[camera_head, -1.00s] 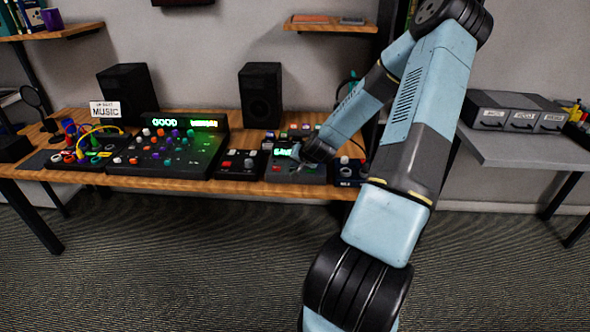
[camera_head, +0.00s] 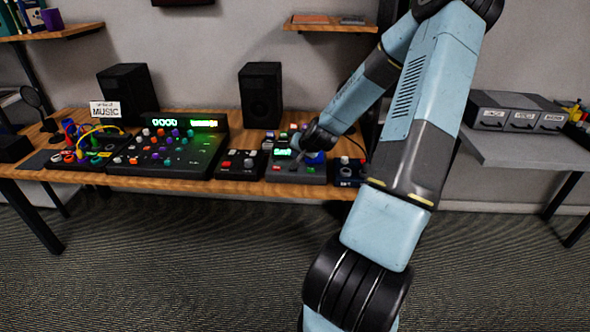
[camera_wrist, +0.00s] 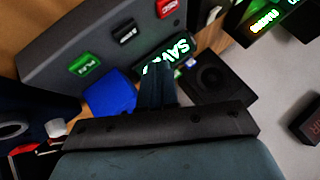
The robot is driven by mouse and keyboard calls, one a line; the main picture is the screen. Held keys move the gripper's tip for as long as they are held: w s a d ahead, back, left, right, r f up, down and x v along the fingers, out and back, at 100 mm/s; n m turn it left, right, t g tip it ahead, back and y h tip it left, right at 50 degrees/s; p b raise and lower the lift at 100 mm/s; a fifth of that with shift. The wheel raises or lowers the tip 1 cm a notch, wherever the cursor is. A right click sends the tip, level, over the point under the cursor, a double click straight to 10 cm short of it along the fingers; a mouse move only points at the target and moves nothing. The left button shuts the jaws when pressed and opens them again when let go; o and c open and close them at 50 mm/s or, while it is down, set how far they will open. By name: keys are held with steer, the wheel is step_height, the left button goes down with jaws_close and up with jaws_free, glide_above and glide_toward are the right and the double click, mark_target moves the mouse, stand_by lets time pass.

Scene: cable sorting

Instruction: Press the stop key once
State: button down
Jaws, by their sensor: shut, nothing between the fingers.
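The recorder unit (camera_head: 268,175) stands at the right part of the wooden desk and has a lit green display (camera_head: 282,153). In the wrist view its front carries a green key (camera_wrist: 84,64), a dark key with a white label (camera_wrist: 127,33) and a red key (camera_wrist: 169,8). The dark middle key looks like the stop key, but its label is blurred. My gripper (camera_head: 299,156) is shut and empty above the unit. In the wrist view my gripper (camera_wrist: 157,72) covers part of the green display, apart from the keys.
A blue part (camera_wrist: 110,94) lies close beside my fingers. A small knob box (camera_head: 350,172) is to the right, and a black speaker (camera_head: 261,95) stands behind.

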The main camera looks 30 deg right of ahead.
steer(key=shift+r, duration=0.9)
steer(key=s+a+r+n+g+h, duration=0.1)
steer(key=s+a+r+n+g, duration=0.15)
steer(key=s+a+r, duration=0.55)
steer(key=s+a+r+n+g+h, duration=0.1)
steer(key=s+a+r+n, duration=0.3)
steer(key=a+r, duration=0.45)
steer(key=s+a+r+n, duration=0.1)
steer(key=s+a+r, duration=0.1)
steer(key=s+r, duration=0.4)
steer(key=s+a+r+n+y, duration=0.1)
steer(key=s+r, duration=0.6)
steer(key=s, duration=0.8)
steer(key=shift+a+r+y, duration=0.15)
steer(key=shift+a+y, duration=0.15)
steer(key=shift+a, duration=0.3)
